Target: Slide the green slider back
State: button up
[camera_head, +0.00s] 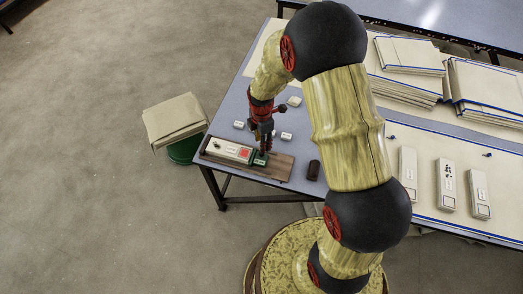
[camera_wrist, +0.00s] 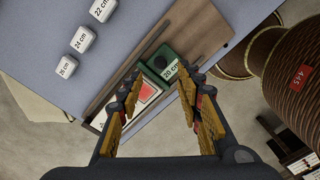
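The green slider (camera_head: 261,158) sits on a brown wooden board (camera_head: 281,167) near the table's left front corner. In the wrist view the slider (camera_wrist: 158,59) has a dark round knob and a white label reading "20 cm". A white unit with a red square (camera_head: 228,150) lies against the slider's left side; part of it (camera_wrist: 146,91) shows between my fingers in the wrist view. My gripper (camera_wrist: 160,76) is open, pointing down, with one finger at either side of the slider's near end. I cannot tell whether the fingers touch it.
White blocks marked 22, 24 and 26 cm (camera_wrist: 82,39) stand beside the board. A dark brown block (camera_head: 313,170) is right of the board. Folded cloth stacks (camera_head: 408,55) and several pale units (camera_head: 446,186) lie farther right.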

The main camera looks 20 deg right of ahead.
aim_at(259, 158)
notch_tip(259, 158, down, 7)
jog(key=shift+r+b, duration=0.15)
jog(key=shift+b, duration=0.55)
jog(key=shift+c, duration=0.8)
jog(key=c, duration=0.8)
